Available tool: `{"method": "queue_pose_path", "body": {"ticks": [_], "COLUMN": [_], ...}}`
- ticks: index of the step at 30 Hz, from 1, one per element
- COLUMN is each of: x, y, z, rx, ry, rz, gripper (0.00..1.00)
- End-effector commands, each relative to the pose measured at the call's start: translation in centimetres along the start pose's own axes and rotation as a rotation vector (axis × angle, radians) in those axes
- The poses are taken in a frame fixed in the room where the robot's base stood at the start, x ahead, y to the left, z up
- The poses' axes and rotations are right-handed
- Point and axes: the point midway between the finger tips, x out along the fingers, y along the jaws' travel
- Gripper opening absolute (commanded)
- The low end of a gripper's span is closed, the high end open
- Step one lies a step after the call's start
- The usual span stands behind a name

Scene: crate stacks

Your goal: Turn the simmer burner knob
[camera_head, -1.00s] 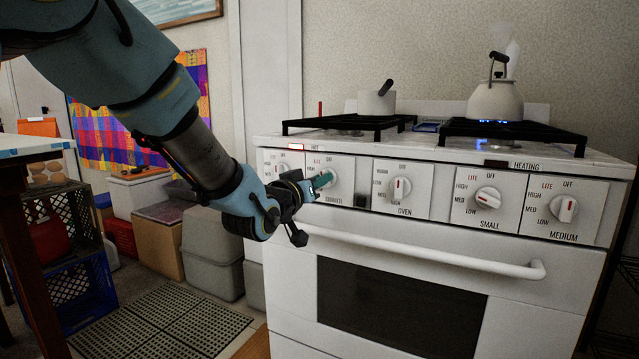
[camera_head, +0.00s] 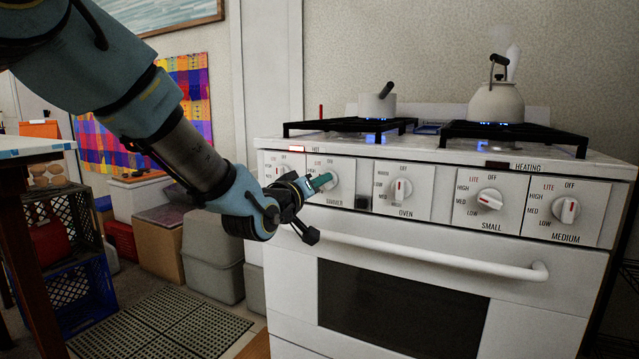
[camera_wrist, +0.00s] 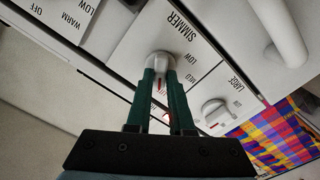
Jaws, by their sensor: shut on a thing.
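The white simmer knob (camera_wrist: 160,62) is on the panel marked SIMMER in the wrist view. My gripper (camera_wrist: 161,76) is shut on it, with one green finger on each side. In the head view, the simmer knob (camera_head: 331,180) is partly hidden behind my gripper (camera_head: 321,184) at the left part of the stove front. A red mark on the knob shows between the fingers in the wrist view. A blue flame burns under the small pot (camera_head: 376,105) on the left burner grate.
The oven handle (camera_head: 440,255) juts out below the knobs. The oven knob (camera_head: 402,188) is right of my gripper, and the large knob (camera_wrist: 215,112) is close by. A kettle (camera_head: 496,102) stands over blue flames. Grey bins (camera_head: 212,245) stand left of the stove.

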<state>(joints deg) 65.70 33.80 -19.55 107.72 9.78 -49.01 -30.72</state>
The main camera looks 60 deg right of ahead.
Motion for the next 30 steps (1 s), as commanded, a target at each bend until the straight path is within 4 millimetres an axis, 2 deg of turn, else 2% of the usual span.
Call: {"method": "queue_pose_path", "body": {"ticks": [3,4,12,22,26,30], "x": [0.0,0.0,0.0,-0.7,-2.6,-5.5], "y": [0.0,0.0,0.0,0.0,0.0,0.0], "z": [0.1,0.1,0.0,-0.1,-0.1,-0.1], "rx": [0.001,0.001,0.001,0.002,0.002,0.002], "ry": [-0.001,-0.001,-0.001,0.0,0.0,-0.001], "rz": [-0.001,-0.001,0.0,-0.001,-0.002,-0.002], "gripper": [0.0,0.22,0.5,0.5,0.5,0.5]}}
